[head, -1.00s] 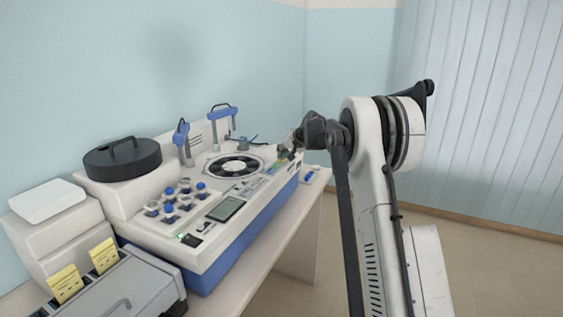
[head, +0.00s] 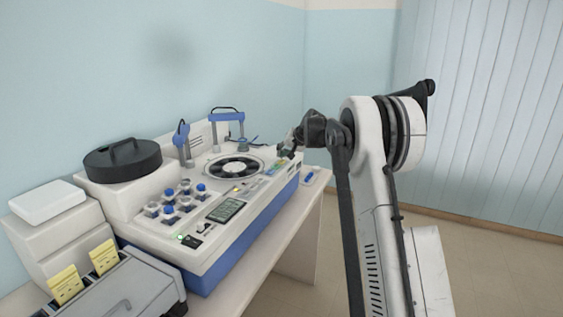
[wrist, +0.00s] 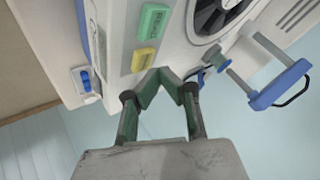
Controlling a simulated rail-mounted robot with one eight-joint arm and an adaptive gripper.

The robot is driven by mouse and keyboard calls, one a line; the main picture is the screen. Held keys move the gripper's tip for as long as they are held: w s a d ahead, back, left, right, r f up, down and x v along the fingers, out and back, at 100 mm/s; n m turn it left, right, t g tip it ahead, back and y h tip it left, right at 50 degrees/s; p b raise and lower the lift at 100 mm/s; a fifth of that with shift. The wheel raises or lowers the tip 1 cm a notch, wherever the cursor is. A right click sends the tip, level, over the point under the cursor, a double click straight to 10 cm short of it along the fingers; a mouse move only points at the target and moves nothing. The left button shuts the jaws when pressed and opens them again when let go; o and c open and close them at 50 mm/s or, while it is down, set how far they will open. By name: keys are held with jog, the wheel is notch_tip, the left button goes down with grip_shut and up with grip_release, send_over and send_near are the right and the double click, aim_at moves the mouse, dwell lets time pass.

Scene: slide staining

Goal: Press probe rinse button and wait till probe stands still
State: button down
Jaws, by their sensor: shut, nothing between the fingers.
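The staining machine (head: 215,253) is white with a blue base and stands on the bench. My gripper (head: 283,152) is over the right end of its control panel. In the wrist view my gripper (wrist: 160,76) is shut and empty, its tips close to a yellow button (wrist: 144,59); contact cannot be told. A green labelled button (wrist: 153,22) is beside the yellow one. Its label is not clearly legible, so I cannot tell which is probe rinse. Two blue probe arms, one left (head: 181,134) and one at the back (head: 227,117), stand near the round rotor (head: 236,167).
A dark lid (head: 123,162) sits at the machine's left. Blue-capped bottles (head: 185,187) and a display (head: 226,210) are on its top. The floor at right is clear.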

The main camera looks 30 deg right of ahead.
aim_at(282, 161)
jog(key=shift+r, duration=0.15)
jog(key=shift+r+p, duration=1.05)
jog(key=shift+r, duration=1.4)
jog(key=shift+s+a+r, duration=0.1)
jog(key=shift+s+a, duration=0.05)
jog(key=shift+a, duration=0.05)
jog(key=s+a+r+n+g+b, duration=0.15)
jog(key=s+a+r, duration=0.25)
jog(key=s+a, duration=0.75)
jog(key=s+a+r+n+b, duration=0.25)
jog(key=s+a, duration=0.55)
jog(key=s, duration=0.7)
jog(key=s+a+f, duration=0.2)
jog(key=s+f, duration=0.2)
jog(key=s, duration=0.6)
jog(key=s+a+f+n+h+b, duration=0.1)
jog(key=s+a+f, duration=0.2)
jog(key=s, duration=0.7)
jog(key=s+a+f+n+h+b, duration=0.1)
jog(key=s+a+f, duration=0.1)
jog(key=s+f, duration=0.5)
jog(key=s, duration=0.4)
jog(key=shift+a+f, duration=0.2)
jog(key=shift+a, duration=0.05)
